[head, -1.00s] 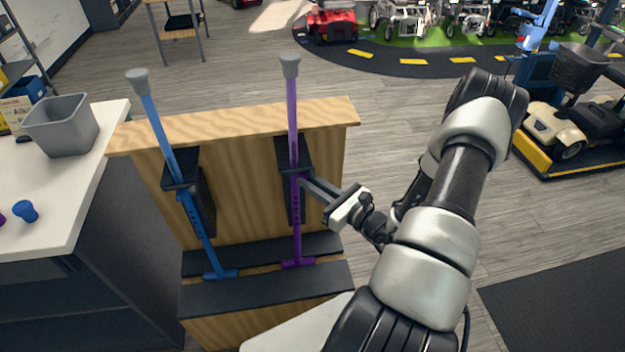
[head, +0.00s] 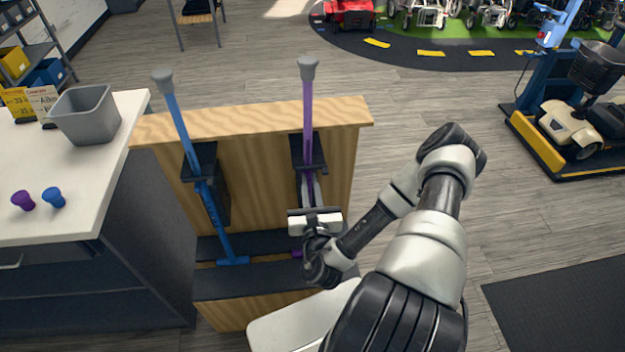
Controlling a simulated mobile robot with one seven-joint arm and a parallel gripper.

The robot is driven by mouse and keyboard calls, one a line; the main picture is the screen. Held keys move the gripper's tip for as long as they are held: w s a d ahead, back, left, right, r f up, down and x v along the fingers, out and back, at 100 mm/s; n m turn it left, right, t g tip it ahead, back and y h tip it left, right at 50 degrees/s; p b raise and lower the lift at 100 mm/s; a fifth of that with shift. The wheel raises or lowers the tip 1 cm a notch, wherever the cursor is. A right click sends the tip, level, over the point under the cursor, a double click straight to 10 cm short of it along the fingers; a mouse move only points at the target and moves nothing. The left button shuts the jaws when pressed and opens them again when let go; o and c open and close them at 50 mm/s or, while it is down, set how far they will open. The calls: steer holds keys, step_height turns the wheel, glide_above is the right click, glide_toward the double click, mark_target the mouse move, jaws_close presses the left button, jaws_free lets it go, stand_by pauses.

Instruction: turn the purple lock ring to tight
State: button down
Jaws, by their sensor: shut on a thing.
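A purple pole (head: 308,105) with a grey tip stands upright in the wooden rack, held at a black bracket (head: 310,168). My gripper (head: 309,186) is at the pole just below this bracket. Its fingers point up and away from me and are shut at the spot of the purple lock ring. The ring itself is hidden by the fingers and the gripper body, so I cannot see its mark or how far it is turned. The purple foot shows only in part beside my wrist.
A blue pole (head: 212,218) leans in the wooden rack (head: 255,118) to the left. A white counter (head: 95,165) at left holds a grey bin (head: 87,115), a purple knob (head: 23,201) and a blue knob (head: 54,197). Floor to the right is open up to a parked scooter (head: 572,128).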

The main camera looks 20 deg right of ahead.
stand_by(0.5)
steer(key=c, duration=1.8)
jaws_free()
steer(key=shift+o, duration=0.2)
steer(key=shift+a, duration=0.1)
steer(key=p+v, duration=0.5)
steer(key=v, duration=1.2)
steer(key=shift+s+a, duration=0.1)
steer(key=shift+a, duration=0.05)
